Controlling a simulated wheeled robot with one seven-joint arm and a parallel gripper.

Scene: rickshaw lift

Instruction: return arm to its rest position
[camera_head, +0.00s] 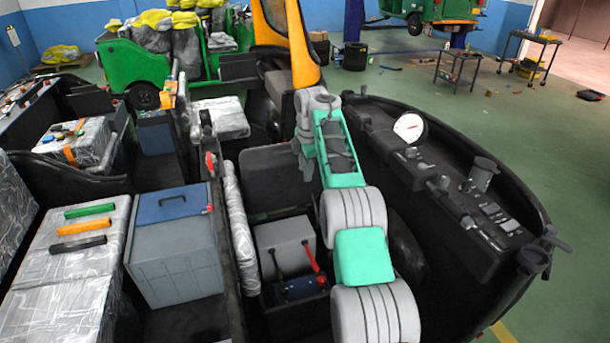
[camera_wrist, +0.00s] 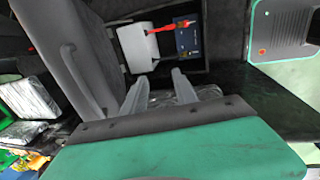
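My arm, in green and grey, rises from the lower middle of the head view and reaches up and away over the vehicle cabin. My gripper (camera_head: 304,166) hangs at its far end, on the left side of the forearm, small and partly hidden there. In the wrist view my gripper (camera_wrist: 156,86) shows two grey fingers spread apart with nothing between them. Beyond them are a light grey box (camera_wrist: 138,48), a red lever (camera_wrist: 160,28) and a blue panel (camera_wrist: 187,38). The fingers appear clear of these things.
The black dashboard (camera_head: 450,190) with a white gauge (camera_head: 409,127) lies right of my arm. A blue-grey toolbox (camera_head: 172,255) and wrapped boxes with coloured handles (camera_head: 86,227) stand left. An orange post (camera_head: 297,45) rises beyond my arm. Open green floor (camera_head: 560,130) lies right.

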